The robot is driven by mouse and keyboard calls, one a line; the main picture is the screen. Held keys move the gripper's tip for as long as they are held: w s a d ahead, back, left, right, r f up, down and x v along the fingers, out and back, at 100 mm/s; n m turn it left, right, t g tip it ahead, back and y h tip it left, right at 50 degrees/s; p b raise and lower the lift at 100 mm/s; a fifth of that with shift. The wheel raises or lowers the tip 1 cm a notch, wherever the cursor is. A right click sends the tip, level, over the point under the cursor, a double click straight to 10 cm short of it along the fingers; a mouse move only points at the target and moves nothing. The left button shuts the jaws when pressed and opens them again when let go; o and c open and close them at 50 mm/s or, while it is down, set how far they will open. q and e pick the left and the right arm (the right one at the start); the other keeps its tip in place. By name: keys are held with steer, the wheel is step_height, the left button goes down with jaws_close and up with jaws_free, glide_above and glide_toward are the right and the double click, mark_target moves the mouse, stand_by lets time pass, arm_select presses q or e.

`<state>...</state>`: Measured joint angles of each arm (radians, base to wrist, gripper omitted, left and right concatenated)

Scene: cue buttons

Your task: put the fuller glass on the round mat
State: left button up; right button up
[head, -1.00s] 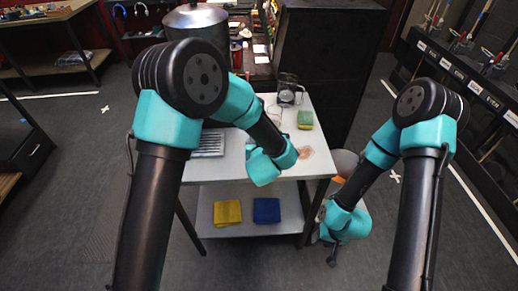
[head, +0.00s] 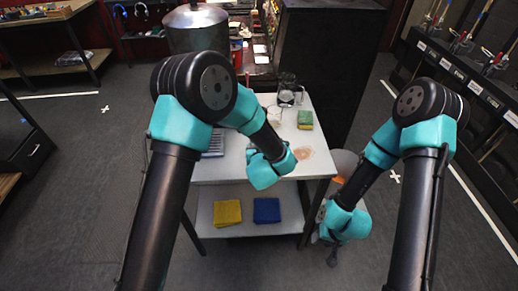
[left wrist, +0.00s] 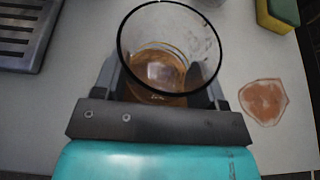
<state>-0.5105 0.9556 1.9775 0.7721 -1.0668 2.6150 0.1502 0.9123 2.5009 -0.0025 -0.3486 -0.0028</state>
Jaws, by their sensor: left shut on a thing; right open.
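My left gripper (left wrist: 165,88) is shut on a clear glass (left wrist: 128,45) with amber-brown liquid in its lower part. The glass is upright or nearly so; I cannot tell whether it touches the table. My right gripper (head: 333,255) hangs open and empty, low beside the table. No second glass shows clearly.
A green and yellow sponge (head: 305,119) and a clear jug (head: 288,92) stand toward the back of the white table (head: 232,168). A slotted grey tray (head: 214,144) lies at the left. Yellow (head: 227,212) and blue (head: 266,210) cloths lie on the lower shelf.

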arm_select(q)
steer(key=shift+f, duration=0.1)
steer(key=o, duration=1.1)
steer(key=shift+c, duration=0.2)
steer(key=shift+s+r, duration=0.2)
steer(key=v, duration=1.1)
steer(key=shift+s, duration=0.25)
